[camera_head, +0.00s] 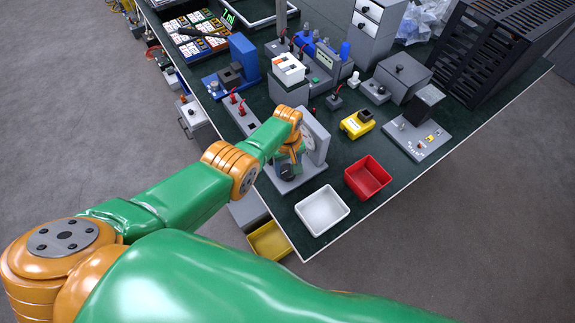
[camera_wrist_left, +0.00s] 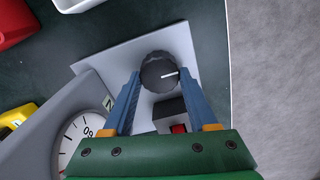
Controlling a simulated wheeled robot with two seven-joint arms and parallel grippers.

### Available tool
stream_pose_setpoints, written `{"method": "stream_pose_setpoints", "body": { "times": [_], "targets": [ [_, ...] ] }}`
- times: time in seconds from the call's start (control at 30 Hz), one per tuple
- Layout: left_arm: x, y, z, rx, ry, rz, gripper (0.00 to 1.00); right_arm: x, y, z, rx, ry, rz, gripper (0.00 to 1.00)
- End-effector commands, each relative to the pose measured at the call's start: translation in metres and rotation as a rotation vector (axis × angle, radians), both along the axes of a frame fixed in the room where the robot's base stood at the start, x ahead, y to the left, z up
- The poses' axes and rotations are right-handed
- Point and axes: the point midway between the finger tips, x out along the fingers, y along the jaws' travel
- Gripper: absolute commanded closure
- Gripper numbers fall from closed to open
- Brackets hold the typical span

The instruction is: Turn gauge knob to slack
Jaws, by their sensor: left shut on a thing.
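The black ribbed gauge knob (camera_wrist_left: 157,70) shows in the left wrist view on a light grey base plate (camera_wrist_left: 108,58). Its white pointer line points to the right of that picture, slightly up. My left gripper (camera_wrist_left: 160,78) has its two blue fingers on either side of the knob, shut on it. The gauge (camera_wrist_left: 78,136) stands beside it with a white dial, only partly in view, so its needle cannot be read. In the head view the gauge (camera_head: 319,138) is partly behind my left gripper (camera_head: 287,166). My right gripper is not in view.
A small grey block with a red switch (camera_wrist_left: 178,129) sits close to the knob. A white tray (camera_head: 322,228) and a red tray (camera_head: 368,193) stand near the bench edge. A yellow device (camera_head: 356,124) lies to the right. Several fixtures crowd the bench behind.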

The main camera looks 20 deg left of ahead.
Motion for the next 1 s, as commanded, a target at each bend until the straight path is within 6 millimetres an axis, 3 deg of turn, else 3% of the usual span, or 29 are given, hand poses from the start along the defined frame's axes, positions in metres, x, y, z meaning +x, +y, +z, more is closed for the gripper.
{"method": "stream_pose_setpoints", "body": {
  "times": [0.57, 0.6, 0.67, 0.93, 1.0],
  "targets": [
    [-0.0007, -0.0002, -0.0004, -0.002, 0.002, 0.027, 0.97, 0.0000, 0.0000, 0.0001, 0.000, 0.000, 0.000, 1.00],
    [-0.0007, -0.0001, -0.0004, -0.002, 0.002, 0.027, 0.31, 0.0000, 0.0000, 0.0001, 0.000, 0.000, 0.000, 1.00],
    [-0.0006, -0.0001, -0.0003, -0.001, 0.002, 0.027, 0.15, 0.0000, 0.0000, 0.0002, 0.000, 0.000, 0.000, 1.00],
    [-0.0003, 0.0000, 0.0002, -0.001, 0.001, 0.026, 0.11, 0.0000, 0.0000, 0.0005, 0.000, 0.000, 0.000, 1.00],
    [-0.0001, -0.0001, 0.0079, -0.001, -0.001, 0.026, 0.11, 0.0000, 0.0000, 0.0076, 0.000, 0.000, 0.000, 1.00]
  ]
}}
